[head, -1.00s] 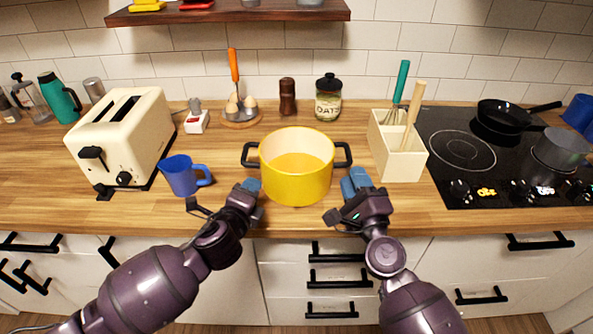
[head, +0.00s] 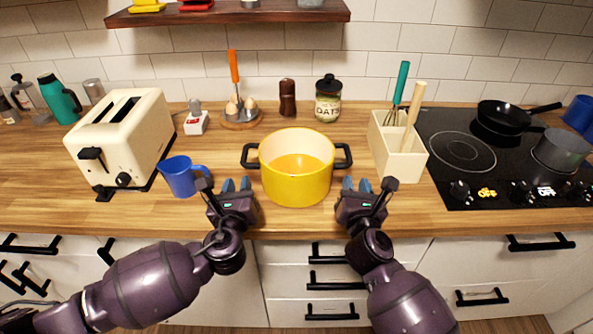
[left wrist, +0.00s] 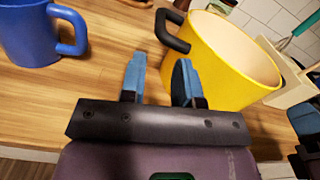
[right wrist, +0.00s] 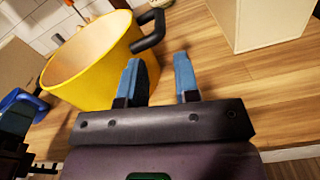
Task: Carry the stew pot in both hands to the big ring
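The yellow stew pot (head: 296,183) stands upright on the wooden counter, with orange contents and a black handle on each side. My left gripper (head: 236,185) is open and empty, just in front of the pot's left handle (head: 250,156). In the left wrist view that handle (left wrist: 172,30) lies beyond the fingers (left wrist: 158,78). My right gripper (head: 356,185) is open and empty, just in front of the right handle (head: 343,156). In the right wrist view the handle (right wrist: 149,30) lies beyond the fingers (right wrist: 160,78). The big ring (head: 463,151) on the black hob is bare.
A blue mug (head: 181,178) stands left of my left gripper, beside a cream toaster (head: 122,140). A utensil box (head: 396,155) stands between pot and hob (head: 437,125). A black pan (head: 503,117) and grey saucepan (head: 562,151) occupy the hob's right side.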

